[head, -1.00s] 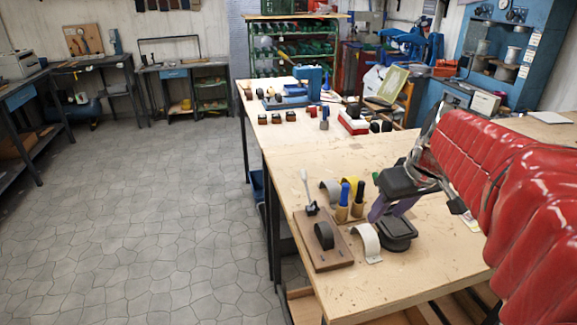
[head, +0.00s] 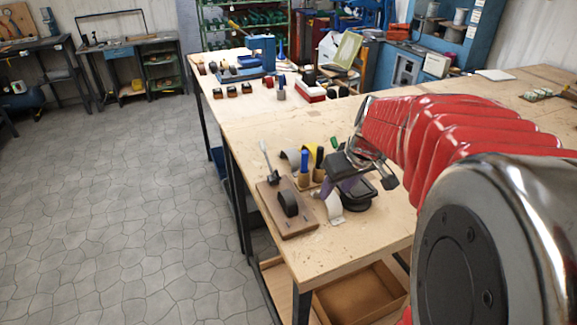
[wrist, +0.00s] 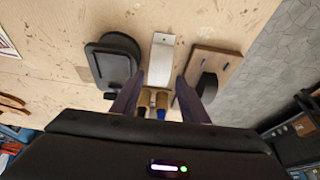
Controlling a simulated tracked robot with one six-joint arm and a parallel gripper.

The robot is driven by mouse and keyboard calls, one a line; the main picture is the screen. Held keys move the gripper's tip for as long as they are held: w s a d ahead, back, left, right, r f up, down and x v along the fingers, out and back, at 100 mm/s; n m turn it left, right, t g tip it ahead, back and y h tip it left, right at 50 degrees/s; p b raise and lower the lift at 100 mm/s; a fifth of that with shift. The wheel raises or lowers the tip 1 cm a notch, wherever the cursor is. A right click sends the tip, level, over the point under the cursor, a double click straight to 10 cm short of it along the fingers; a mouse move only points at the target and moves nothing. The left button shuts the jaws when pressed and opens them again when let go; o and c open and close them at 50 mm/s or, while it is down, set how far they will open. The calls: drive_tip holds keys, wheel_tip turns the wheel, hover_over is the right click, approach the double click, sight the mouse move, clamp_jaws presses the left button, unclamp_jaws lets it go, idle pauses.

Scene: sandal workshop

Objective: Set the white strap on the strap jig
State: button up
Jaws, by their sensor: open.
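The white strap (head: 333,209) is a pale arched band standing on the bench, and it also shows in the wrist view (wrist: 161,58). The strap jig (head: 283,222), a brown board with a black arched form and an upright lever, stands just left of it. In the wrist view the jig (wrist: 228,62) is right of the strap. My gripper (head: 338,188) hangs over the strap, empty. In the wrist view its purple fingers (wrist: 160,82) are apart, with the strap between their lines. Contact cannot be told. The gripper partly hides the strap in the head view.
A round black object (head: 357,199) stands right of the strap, close to my gripper. Blue- and black-handled tools (head: 304,168) in tan holders stand behind the strap. The bench's front part (head: 330,246) is clear.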

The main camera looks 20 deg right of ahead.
sight(331, 197)
drive_tip(key=x, duration=0.4)
drive_tip(key=shift+c, duration=0.2)
idle(0.3)
drive_tip(key=c, duration=0.8)
drive_tip(key=shift+c, duration=0.2)
wheel_tip(331, 197, up, 10)
idle(0.6)
